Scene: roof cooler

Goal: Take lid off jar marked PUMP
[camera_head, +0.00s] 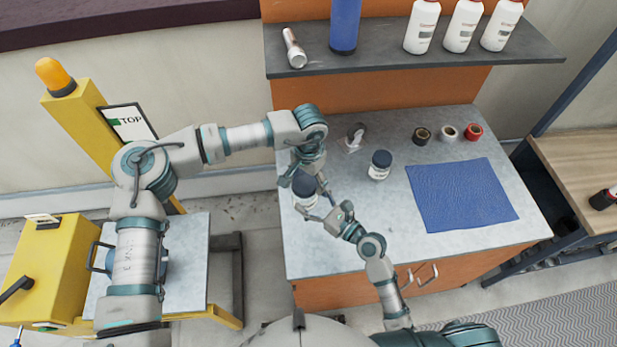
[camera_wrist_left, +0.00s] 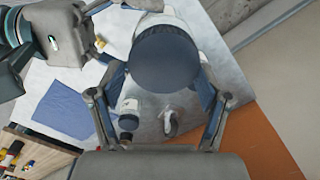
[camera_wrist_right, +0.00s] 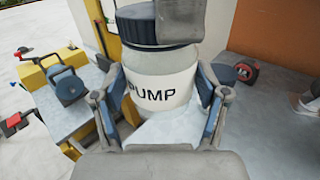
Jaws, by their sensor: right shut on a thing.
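The jar marked PUMP (camera_wrist_right: 160,92) is a pale jar with a dark blue lid (camera_wrist_left: 167,58). It stands upright at the left end of the grey bench, where its lid shows in the head view (camera_head: 304,184). My right gripper (camera_wrist_right: 160,108) is shut on the jar's body from the side, below the lid. My left gripper (camera_wrist_left: 165,90) is above the jar, its fingers open on either side of the lid with gaps visible. A grey part of it covers some of the lid in the right wrist view.
A blue mat (camera_head: 462,195) and several tape rolls (camera_head: 449,132) lie farther right. A shelf (camera_head: 410,57) with bottles overhangs the back. A yellow machine (camera_head: 45,265) stands left.

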